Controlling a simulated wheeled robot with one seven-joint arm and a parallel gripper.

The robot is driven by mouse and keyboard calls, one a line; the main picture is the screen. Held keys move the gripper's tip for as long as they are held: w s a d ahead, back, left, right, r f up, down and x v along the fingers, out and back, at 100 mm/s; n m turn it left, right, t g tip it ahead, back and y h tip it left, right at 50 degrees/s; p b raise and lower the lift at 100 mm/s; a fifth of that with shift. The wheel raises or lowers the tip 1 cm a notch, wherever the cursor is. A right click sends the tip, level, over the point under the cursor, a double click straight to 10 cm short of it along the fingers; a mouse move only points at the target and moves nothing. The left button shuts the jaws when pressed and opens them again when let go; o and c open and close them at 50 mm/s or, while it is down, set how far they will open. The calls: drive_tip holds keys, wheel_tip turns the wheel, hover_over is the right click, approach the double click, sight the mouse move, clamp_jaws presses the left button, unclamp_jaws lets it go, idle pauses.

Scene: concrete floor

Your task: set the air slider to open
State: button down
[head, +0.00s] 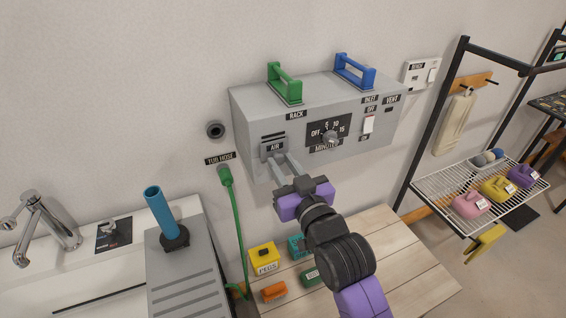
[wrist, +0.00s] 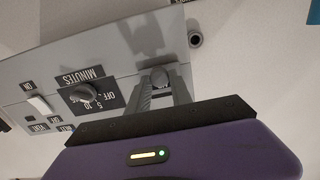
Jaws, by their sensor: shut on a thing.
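A grey control box (head: 300,112) is mounted on the wall. The air slider (head: 274,148), labelled AIR, is at the left of its front face. My gripper (head: 279,163) reaches up to it from below right and is shut on the slider's knob. In the wrist view the knob (wrist: 160,78) sits between my two fingertips (wrist: 161,84). The fingers hide part of the slider, and I cannot tell its exact setting.
A MINUTES dial (head: 329,133) and a white inlet switch (head: 368,124) are on the same face. Green (head: 285,82) and blue (head: 354,70) handles stand on top. A green hose (head: 230,190) hangs at left. Below is a wooden table (head: 390,250) with small boxes.

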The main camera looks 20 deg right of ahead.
drive_tip(key=shift+f+b, duration=0.7)
drive_tip(key=shift+f, duration=1.1)
drive_tip(key=c, duration=1.2)
unclamp_jaws()
drive_tip(key=shift+o, duration=0.2)
drive_tip(key=s+b, duration=0.1)
drive_tip(key=s, duration=0.6)
drive_tip(key=shift+s, duration=0.4)
